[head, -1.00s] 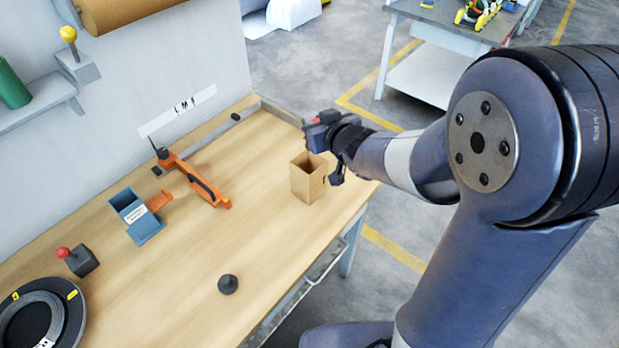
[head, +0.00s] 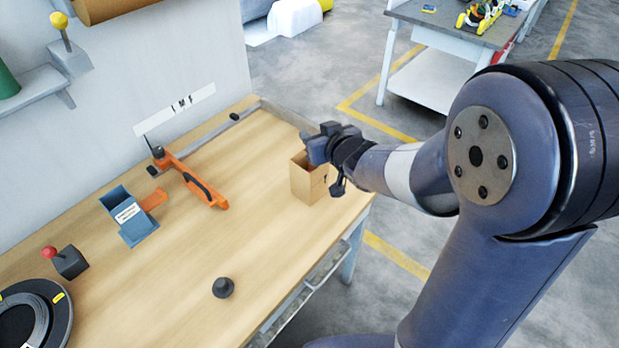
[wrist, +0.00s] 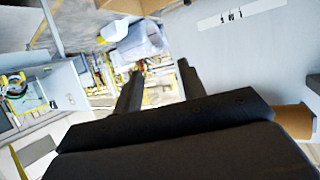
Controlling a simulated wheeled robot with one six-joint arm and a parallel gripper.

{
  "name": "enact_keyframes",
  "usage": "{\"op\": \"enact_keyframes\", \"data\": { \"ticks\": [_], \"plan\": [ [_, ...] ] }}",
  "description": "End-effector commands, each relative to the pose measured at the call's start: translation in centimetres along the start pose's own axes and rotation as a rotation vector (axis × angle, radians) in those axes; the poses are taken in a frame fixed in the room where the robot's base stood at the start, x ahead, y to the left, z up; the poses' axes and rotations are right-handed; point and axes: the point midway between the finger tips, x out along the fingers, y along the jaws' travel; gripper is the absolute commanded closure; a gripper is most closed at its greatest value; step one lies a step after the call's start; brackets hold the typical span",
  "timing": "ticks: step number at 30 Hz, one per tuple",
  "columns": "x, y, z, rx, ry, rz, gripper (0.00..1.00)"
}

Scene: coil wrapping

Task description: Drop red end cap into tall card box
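The tall card box (head: 308,184) stands upright near the far right edge of the bench in the head view. My gripper (head: 318,144) is over its open top and hides part of the mouth. In the wrist view the two fingers (wrist: 158,88) are apart with nothing between them. A small reddish patch, likely the red end cap (head: 311,167), shows just under the gripper at the box mouth. I cannot tell whether it is fully inside.
An orange tool (head: 190,180) and a blue holder (head: 130,216) lie left of the box. A dark knob (head: 223,287), a red-topped control (head: 68,261) and a black coil (head: 35,315) are nearer. The bench middle is clear.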

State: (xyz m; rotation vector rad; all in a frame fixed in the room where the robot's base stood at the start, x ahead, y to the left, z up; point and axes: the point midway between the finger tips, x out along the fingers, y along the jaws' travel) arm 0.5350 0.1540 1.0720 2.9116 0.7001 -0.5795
Motion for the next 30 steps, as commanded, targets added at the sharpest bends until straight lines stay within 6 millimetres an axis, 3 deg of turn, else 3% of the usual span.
{"op": "enact_keyframes", "data": {
  "ticks": [14, 30],
  "plan": [
    [-0.9, 0.0, -0.1, 0.000, 0.001, 0.001, 0.53],
    [-9.4, 0.1, -0.3, 0.000, 0.002, 0.002, 0.53]
  ]
}}
